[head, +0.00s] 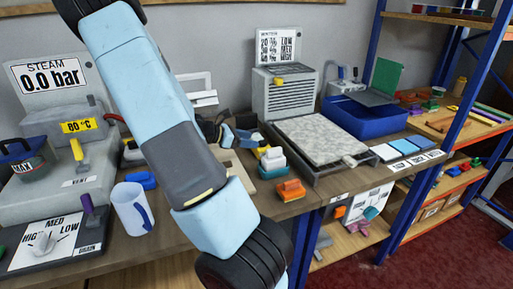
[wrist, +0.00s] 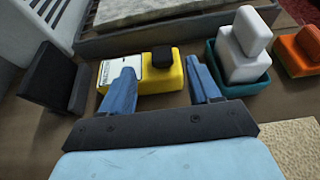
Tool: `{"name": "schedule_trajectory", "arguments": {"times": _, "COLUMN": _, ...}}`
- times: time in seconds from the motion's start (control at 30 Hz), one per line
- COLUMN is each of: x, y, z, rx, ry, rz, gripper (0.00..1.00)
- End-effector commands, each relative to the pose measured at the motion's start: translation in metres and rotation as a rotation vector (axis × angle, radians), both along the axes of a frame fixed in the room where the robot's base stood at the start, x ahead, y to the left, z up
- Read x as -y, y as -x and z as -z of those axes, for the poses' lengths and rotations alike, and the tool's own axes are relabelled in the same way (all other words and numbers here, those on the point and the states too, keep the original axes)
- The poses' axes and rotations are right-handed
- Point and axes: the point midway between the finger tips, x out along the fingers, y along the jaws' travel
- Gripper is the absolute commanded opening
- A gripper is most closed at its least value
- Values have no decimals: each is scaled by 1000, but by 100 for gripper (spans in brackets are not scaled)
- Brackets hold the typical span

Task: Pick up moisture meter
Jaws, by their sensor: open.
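A yellow block-shaped device with a white printed label and a black knob, which looks like the moisture meter (wrist: 173,76), lies on the bench in the wrist view. In the head view a small yellow part of it (head: 262,152) shows beside my gripper (head: 244,140). My gripper is open, with two blue fingers (wrist: 163,88) in the wrist view. The left finger overlaps the labelled end of the meter, and the right finger is just past its right end. I cannot tell whether either touches it.
A white-and-teal block tool (wrist: 240,60) stands close right of the right finger, with an orange one (wrist: 302,50) beyond. A dark block (wrist: 48,75) stands at left. A tray with a grey slab (head: 320,138) lies behind. A white mug (head: 131,208) stands at front left.

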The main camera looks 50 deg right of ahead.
Motion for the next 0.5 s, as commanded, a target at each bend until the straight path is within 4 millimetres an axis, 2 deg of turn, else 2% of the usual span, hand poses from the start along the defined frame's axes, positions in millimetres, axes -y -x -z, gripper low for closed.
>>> {"name": "schedule_trajectory", "arguments": {"times": 0.23, "x": 27, "y": 15, "z": 13, "rx": -1, "ry": 0, "rz": 3, "gripper": 62}}
{"name": "schedule_trajectory", "arguments": {"times": 0.5, "x": 32, "y": 18, "z": 15, "rx": 0, "ry": 1, "rz": 0, "gripper": 62}}
